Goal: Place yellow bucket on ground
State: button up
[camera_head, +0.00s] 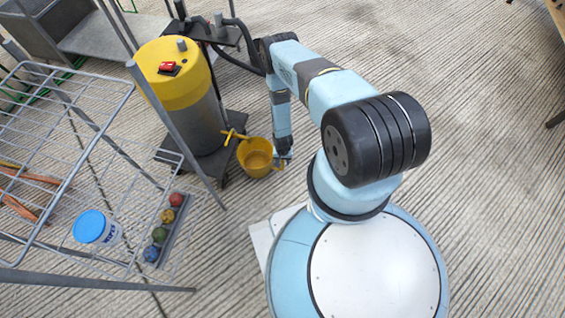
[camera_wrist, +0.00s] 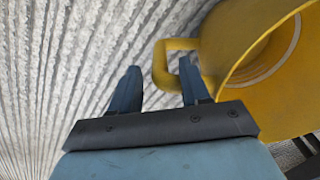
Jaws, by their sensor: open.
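The yellow bucket (camera_head: 256,158) is beside the yellow and grey cylinder, near a yellow tap-like part (camera_head: 235,135). From above I cannot tell whether it rests on the ground or hangs. My gripper (camera_head: 284,158) is at the bucket's right side, where its handle is. In the wrist view the bucket (camera_wrist: 225,40) fills the upper right, with its opening facing right. My gripper (camera_wrist: 159,66) is open there, with one finger on each side of the handle's (camera_wrist: 160,62) outer bar. The right finger appears within the handle loop. A gap shows between the left finger and the handle.
The yellow and grey cylinder (camera_head: 188,95) stands on a dark base left of the bucket. A wire rack (camera_head: 75,95) at the left holds a blue-lidded tub (camera_head: 95,228) and several coloured balls (camera_head: 165,225). The ridged concrete ground (camera_head: 465,100) is clear on the right.

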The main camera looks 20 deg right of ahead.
notch_tip(320, 180, up, 10)
jog(key=shift+r, duration=0.2)
dwell(0.3)
